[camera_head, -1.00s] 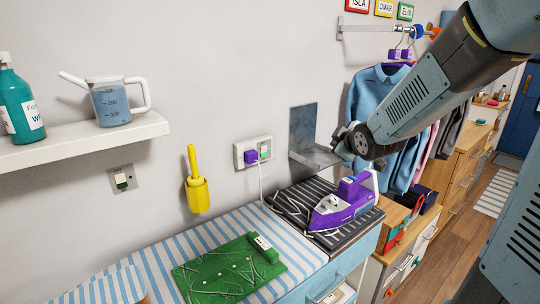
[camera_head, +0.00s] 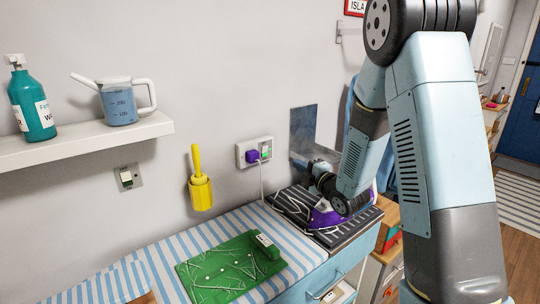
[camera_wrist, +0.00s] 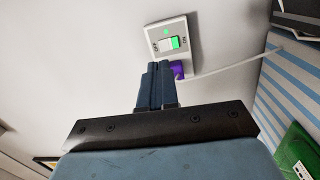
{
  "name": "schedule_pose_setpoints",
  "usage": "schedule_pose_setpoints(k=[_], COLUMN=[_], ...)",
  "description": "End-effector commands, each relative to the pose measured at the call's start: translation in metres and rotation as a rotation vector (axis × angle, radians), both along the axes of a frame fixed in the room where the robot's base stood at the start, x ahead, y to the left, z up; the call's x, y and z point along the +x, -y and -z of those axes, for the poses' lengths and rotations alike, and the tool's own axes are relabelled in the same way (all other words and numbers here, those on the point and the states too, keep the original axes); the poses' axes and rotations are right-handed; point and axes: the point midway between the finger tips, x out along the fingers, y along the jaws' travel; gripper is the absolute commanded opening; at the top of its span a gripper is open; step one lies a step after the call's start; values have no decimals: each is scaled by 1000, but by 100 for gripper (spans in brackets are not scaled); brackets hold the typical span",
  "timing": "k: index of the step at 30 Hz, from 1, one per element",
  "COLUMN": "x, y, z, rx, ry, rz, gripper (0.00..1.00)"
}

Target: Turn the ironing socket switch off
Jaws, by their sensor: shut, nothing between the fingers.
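The ironing socket (camera_head: 241,154) is a white wall plate above the ironing surface, with a purple plug (camera_head: 252,156) in its left part. In the wrist view the socket plate (camera_wrist: 152,32) shows a rocker switch (camera_wrist: 173,43) between the marks OFF and ON, green at the ON side, and a small green light. The plug (camera_wrist: 178,70) is partly hidden behind my fingers. My gripper (camera_wrist: 158,66) is shut and empty, its tips just below the switch in the picture; I cannot tell the gap to the wall. In the head view my gripper (camera_head: 312,166) is right of the socket.
A purple iron (camera_head: 322,216) stands on a dark ribbed rest (camera_head: 345,236), partly behind my arm. A white cord hangs from the plug. A yellow holder (camera_head: 201,193) and another switch (camera_head: 126,178) are left.

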Motion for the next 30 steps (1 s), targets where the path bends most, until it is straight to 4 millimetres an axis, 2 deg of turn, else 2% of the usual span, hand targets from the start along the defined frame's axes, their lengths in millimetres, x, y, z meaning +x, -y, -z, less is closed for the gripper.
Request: schedule_pose_setpoints(k=[3, 9, 23, 30], x=[-3, -6, -6, 1], y=[-8, -14, -18, -35], z=[11, 17, 17, 13], rx=[-9, -14, -13, -12], ry=[54, 104, 112, 113], rz=[-35, -65, -71, -74], gripper=[0, 0, 0, 0])
